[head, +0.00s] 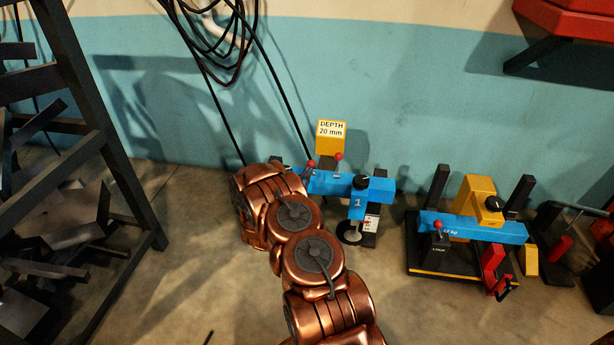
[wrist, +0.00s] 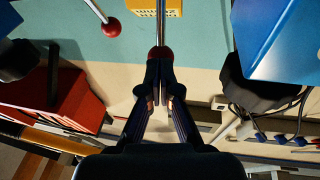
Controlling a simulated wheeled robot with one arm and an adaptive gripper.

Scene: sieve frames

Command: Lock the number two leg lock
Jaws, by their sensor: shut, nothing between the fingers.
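A blue frame (head: 330,183) marked "1" stands against the wall in the head view, with a black knob and a foot on its right end. A red-balled lever (head: 338,157) rises from its bar. I see no mark for number two; my arm covers the frame's left end. In the wrist view my gripper (wrist: 160,80) is shut, its dark fingertips close together just below a red ball (wrist: 161,53) on a metal rod. Whether they touch the ball I cannot tell. Another red-balled lever (wrist: 111,28) is at the upper left. In the head view the fingers are mostly hidden.
A yellow "DEPTH 20 mm" block (head: 331,137) stands behind the frame. A second blue bar with a yellow block (head: 478,194) sits on a black base at the right. A dark metal rack (head: 100,140) is at the left. Black cables (head: 228,60) hang on the wall.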

